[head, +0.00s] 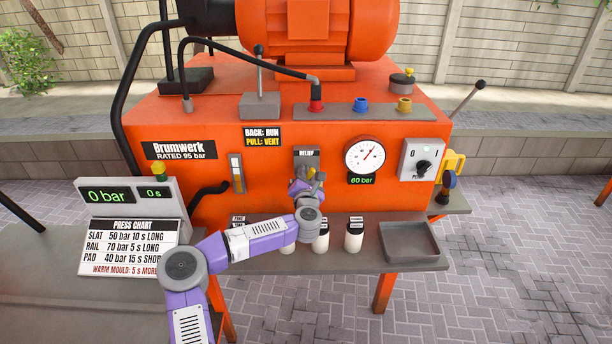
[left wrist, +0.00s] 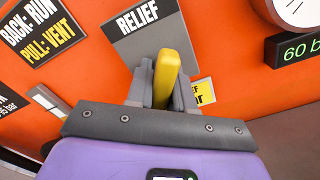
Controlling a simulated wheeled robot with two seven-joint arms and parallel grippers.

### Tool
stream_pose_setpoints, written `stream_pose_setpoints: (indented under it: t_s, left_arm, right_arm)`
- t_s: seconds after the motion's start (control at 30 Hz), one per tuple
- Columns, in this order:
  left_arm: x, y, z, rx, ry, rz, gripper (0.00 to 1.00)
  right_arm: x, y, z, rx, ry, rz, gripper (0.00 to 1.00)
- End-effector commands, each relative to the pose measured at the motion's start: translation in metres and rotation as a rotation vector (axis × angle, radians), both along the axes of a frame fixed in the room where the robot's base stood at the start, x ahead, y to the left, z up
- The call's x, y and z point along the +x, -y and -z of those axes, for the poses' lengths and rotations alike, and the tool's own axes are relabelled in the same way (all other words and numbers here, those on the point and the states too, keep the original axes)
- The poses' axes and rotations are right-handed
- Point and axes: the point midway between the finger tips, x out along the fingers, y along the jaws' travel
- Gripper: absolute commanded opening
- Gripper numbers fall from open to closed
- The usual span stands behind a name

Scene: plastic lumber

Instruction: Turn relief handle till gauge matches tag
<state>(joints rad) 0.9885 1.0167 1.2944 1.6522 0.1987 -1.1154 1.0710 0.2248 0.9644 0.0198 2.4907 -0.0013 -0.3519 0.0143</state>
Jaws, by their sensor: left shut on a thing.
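The relief handle (left wrist: 167,75) is a yellow bar under a grey plate marked RELIEF (head: 306,154) on the orange machine's front. My left gripper (left wrist: 162,85) is shut on the handle, one finger on each side of it; in the head view my left gripper (head: 306,182) hides most of it. The round white gauge (head: 364,156) is right of the handle, its needle pointing up and right. The green readout (head: 362,180) under it says 60 bar. A yellow tag (left wrist: 204,91) beside the handle is mostly hidden by my gripper; only "EF" and "ar" show. My right gripper is out of view.
A press chart (head: 128,247) stands at the left, under a display (head: 129,194) reading 0 bar and 0 s. Several white containers (head: 354,234) and a grey tray (head: 409,244) are on the shelf below the handle. A pump switch box (head: 422,160) is right of the gauge.

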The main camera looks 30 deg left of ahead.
Motion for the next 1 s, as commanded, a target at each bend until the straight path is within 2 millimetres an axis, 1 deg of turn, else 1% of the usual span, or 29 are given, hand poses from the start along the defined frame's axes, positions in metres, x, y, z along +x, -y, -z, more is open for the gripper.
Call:
stream_pose_setpoints:
  t_s: [0.27, 0.6, 1.0]
  left_arm:
    - [0.000, 0.000, -0.003, 0.153, -0.091, -0.001, 0.00]
    - [-0.001, -0.001, -0.004, 0.425, -0.257, -0.001, 0.00]
    - [-0.001, -0.001, -0.005, 0.749, -0.455, -0.002, 0.00]
  right_arm:
    - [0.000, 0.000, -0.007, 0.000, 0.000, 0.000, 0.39]
    - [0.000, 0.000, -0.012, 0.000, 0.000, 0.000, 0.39]
    - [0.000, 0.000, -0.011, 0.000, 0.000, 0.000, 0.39]
